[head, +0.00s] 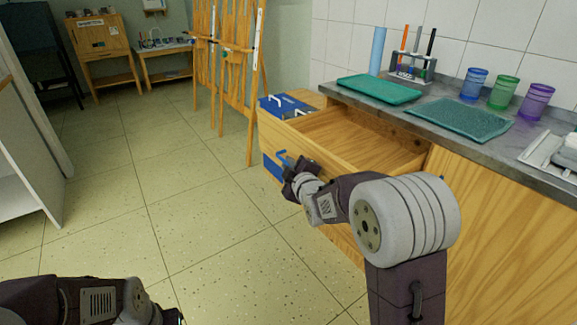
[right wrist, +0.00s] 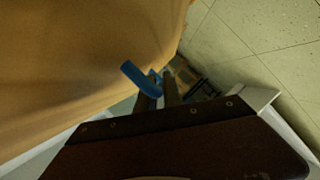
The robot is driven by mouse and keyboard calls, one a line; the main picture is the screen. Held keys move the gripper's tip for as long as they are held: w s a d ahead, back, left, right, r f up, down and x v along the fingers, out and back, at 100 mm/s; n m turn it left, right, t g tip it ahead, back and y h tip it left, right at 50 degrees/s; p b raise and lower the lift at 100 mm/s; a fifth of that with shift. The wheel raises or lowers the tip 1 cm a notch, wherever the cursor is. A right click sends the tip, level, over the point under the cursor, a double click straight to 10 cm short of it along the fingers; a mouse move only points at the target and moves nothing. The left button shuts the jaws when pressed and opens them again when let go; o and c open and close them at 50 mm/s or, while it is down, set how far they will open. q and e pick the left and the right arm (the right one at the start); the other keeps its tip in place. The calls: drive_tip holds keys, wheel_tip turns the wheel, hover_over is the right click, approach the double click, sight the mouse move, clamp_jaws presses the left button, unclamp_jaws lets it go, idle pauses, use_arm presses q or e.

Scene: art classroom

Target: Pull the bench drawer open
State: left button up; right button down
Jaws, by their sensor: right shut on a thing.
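The bench drawer (head: 362,142) is light wood and stands pulled out from under the grey worktop, its bare inside showing in the head view. Its blue bar handle (head: 283,157) sits on the drawer front. My right gripper (head: 291,166) is at this handle and shut on it. In the right wrist view, the blue handle (right wrist: 140,76) is between the fingers of the right gripper (right wrist: 157,90), close to the wooden front. My left arm shows at the lower left of the head view, but its gripper is out of view.
The worktop (head: 445,97) carries a green tray (head: 380,89), a teal mat (head: 458,119), a tool rack (head: 411,70) and blue, green and purple cups (head: 503,93). A blue box (head: 287,107) shows beyond the drawer. Easels (head: 238,70) stand behind. The tiled floor (head: 190,215) at left is clear.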

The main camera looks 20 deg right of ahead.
drive_tip(key=c, duration=1.8)
unclamp_jaws()
drive_tip(key=shift+o, duration=0.2)
drive_tip(key=p+v, duration=0.3)
drive_tip(key=v, duration=0.6)
